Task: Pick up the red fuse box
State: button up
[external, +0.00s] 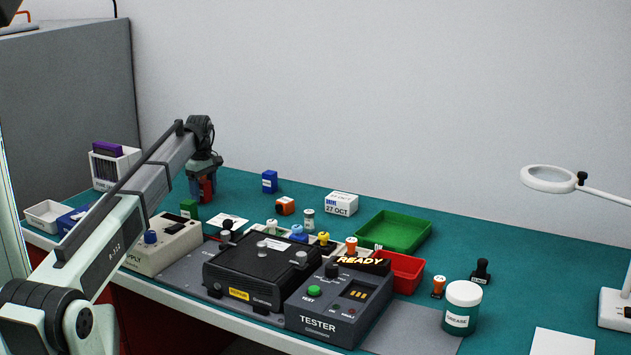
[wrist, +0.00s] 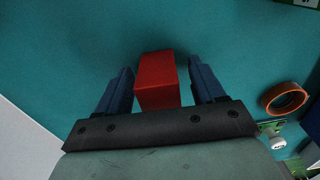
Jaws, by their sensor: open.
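The red fuse box (wrist: 157,80) stands on the teal bench top in the wrist view. My gripper (wrist: 160,85) is open, with one blue finger on each side of the box and a visible gap on both sides. In the external view my gripper (external: 201,190) points down at the back left of the bench, and the red fuse box (external: 207,188) shows partly behind its fingers. I cannot tell how far down the box the fingertips reach.
A green box (external: 188,209) and a power supply (external: 165,245) stand in front of my gripper. A blue box (external: 269,181) and an orange box (external: 285,206) are to the right. An orange ring (wrist: 285,98) lies right of my gripper. Bench around the fuse box is clear.

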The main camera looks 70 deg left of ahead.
jog(key=shift+c, duration=0.4)
jog(key=c, duration=1)
